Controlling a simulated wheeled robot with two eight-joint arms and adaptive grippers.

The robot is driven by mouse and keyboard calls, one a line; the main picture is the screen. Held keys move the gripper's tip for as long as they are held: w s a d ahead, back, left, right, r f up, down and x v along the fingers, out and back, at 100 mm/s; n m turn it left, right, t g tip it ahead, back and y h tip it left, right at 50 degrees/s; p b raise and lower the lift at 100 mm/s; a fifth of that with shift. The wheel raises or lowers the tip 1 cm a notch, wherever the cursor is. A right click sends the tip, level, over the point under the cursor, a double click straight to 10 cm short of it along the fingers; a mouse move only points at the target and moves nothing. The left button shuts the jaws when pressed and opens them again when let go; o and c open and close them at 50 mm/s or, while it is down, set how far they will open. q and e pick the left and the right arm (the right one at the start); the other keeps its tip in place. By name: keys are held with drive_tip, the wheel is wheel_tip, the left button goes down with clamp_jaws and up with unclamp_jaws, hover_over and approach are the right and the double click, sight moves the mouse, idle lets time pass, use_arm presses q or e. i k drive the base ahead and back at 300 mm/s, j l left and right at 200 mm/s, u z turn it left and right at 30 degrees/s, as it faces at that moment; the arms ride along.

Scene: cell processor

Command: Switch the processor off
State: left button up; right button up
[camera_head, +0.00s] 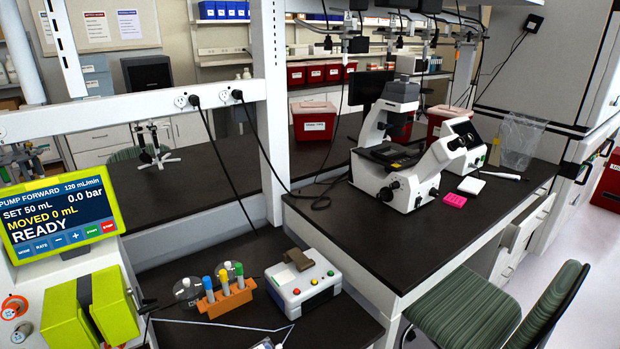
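A white box-shaped device (290,298) with small coloured buttons, including red, yellow and green ones, stands on the dark lower bench; it may be the processor. A brown block-like part sits on its top. At the left, a pump unit with a lime-framed screen (60,218) reads "PUMP FORWARD", "SET 50 mL", "MOVED 0 mL" and "READY". Its screen has a row of buttons, with a green START and a red STOP at the right end. Neither of my grippers is in view.
A thin tube runs along the bench front. A microscope (405,160) stands on the higher bench, with a green chair (470,310) before it. A white post rises behind.

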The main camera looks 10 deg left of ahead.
sight(147, 300)
drive_tip(key=i+l, duration=0.15)
drive_tip(key=l, duration=0.25)
drive_tip(key=i+l+u, duration=0.1)
drive_tip(key=l, duration=0.25)
drive_tip(key=u, duration=1.95)
drive_tip(key=i+j+z, duration=0.4)
drive_tip(key=j, duration=0.3)
drive_tip(key=k+l, duration=0.15)
drive_tip(key=l, duration=0.15)
drive_tip(key=k+l, duration=0.1)
drive_tip(key=l, duration=0.2)
drive_tip(key=k+l, duration=0.15)
drive_tip(key=l, duration=0.15)
drive_tip(key=u, duration=0.05)
